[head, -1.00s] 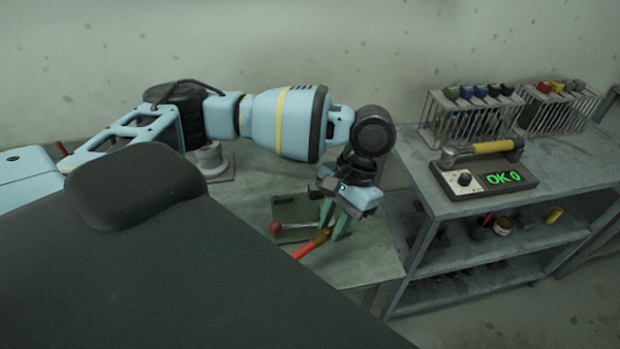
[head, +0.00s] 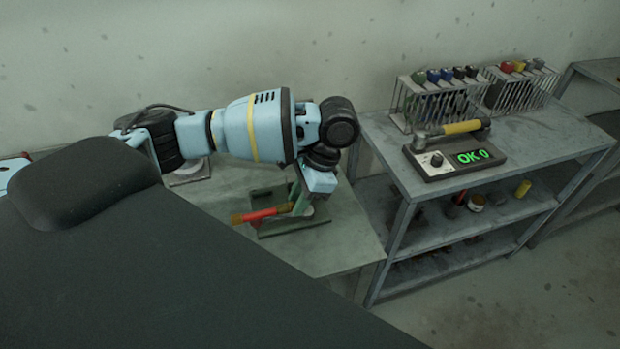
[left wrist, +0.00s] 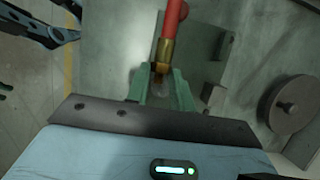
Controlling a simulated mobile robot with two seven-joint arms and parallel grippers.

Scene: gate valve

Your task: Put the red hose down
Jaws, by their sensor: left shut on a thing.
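My left gripper (head: 298,200) has green fingers and is shut on the red hose (head: 262,214) at its brass end. The hose lies nearly level across the picture, over a green plate (head: 306,226) on the bench. I cannot tell whether the hose touches the plate. In the left wrist view, the fingers of my left gripper (left wrist: 160,80) close on the brass fitting, and the red hose (left wrist: 172,18) runs up out of the picture. The green plate (left wrist: 205,45) shows beneath.
The grey bench (head: 335,255) has bare room in front of the plate. A round grey disc (left wrist: 296,103) stands right of the gripper in the left wrist view. A metal shelf (head: 540,155) on the right holds a tester reading "OK 0" (head: 455,160) and racks (head: 435,105).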

